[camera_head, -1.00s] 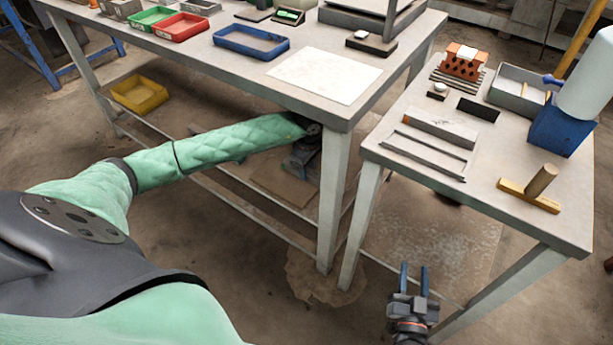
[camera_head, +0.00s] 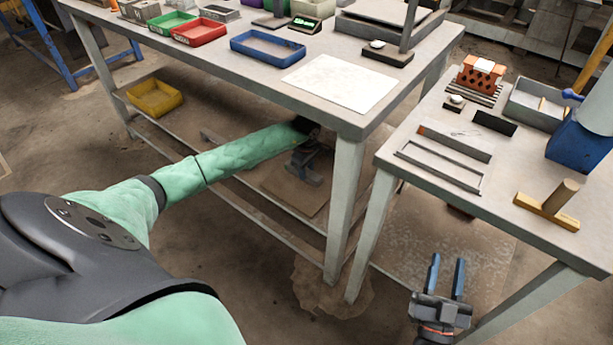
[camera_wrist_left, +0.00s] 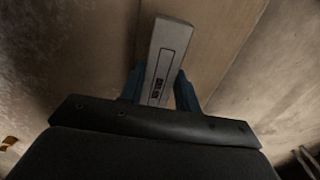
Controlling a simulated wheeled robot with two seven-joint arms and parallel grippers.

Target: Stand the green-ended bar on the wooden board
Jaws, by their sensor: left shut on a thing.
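In the left wrist view, a grey bar (camera_wrist_left: 167,62) with a dark-outlined label lies lengthwise between the blue fingers of my left gripper (camera_wrist_left: 158,90), which is shut on it. No green end shows on the visible part. In the head view my left gripper (camera_head: 304,165) is low beside the big table's front edge, dark and partly hidden; the bar cannot be made out there. A flat brown board (camera_head: 292,192) lies low beneath it; I cannot tell whether it is the wooden board. My right gripper (camera_head: 447,276) is open and empty, below the right table's front edge.
The big table (camera_head: 240,77) holds trays and a white sheet (camera_head: 341,83). The right table (camera_head: 470,205) carries a hollow brick (camera_head: 482,76), a grey tray (camera_head: 537,103), a frame (camera_head: 440,165) and a wooden-handled tool (camera_head: 548,210). Table legs (camera_head: 347,210) stand between my grippers.

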